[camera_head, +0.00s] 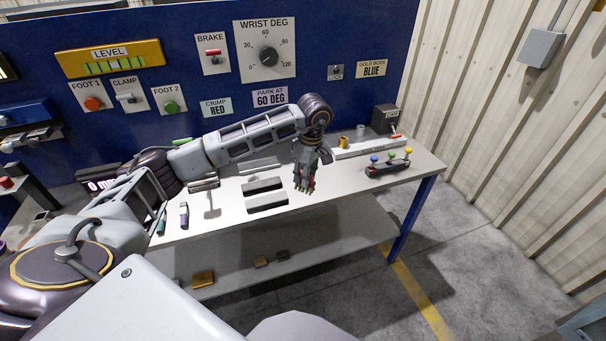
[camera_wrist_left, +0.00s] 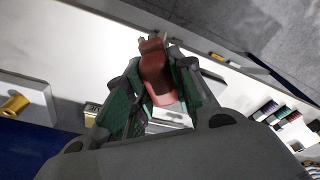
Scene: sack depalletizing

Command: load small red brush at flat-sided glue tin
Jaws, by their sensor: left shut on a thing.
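My left gripper (camera_head: 306,188) is over the right half of the workbench, pointing down. In the left wrist view its green-padded fingers (camera_wrist_left: 155,95) close around a red piece, which I take as the small red brush (camera_wrist_left: 155,68). Its far end is small and pale, too small to make out. In the head view the brush is mostly hidden by the fingers. A dark flat-sided box (camera_head: 383,119) with a small unreadable label stands at the bench's back right; I cannot tell whether it is the glue tin. My right gripper is not in view.
A brass cylinder (camera_head: 343,143) and a grey one stand on a pale strip at the back. A block with coloured knobs (camera_head: 388,165) is near the right edge. Dark slotted blocks (camera_head: 266,203) lie left of the gripper. The blue panel (camera_head: 350,35) rises behind.

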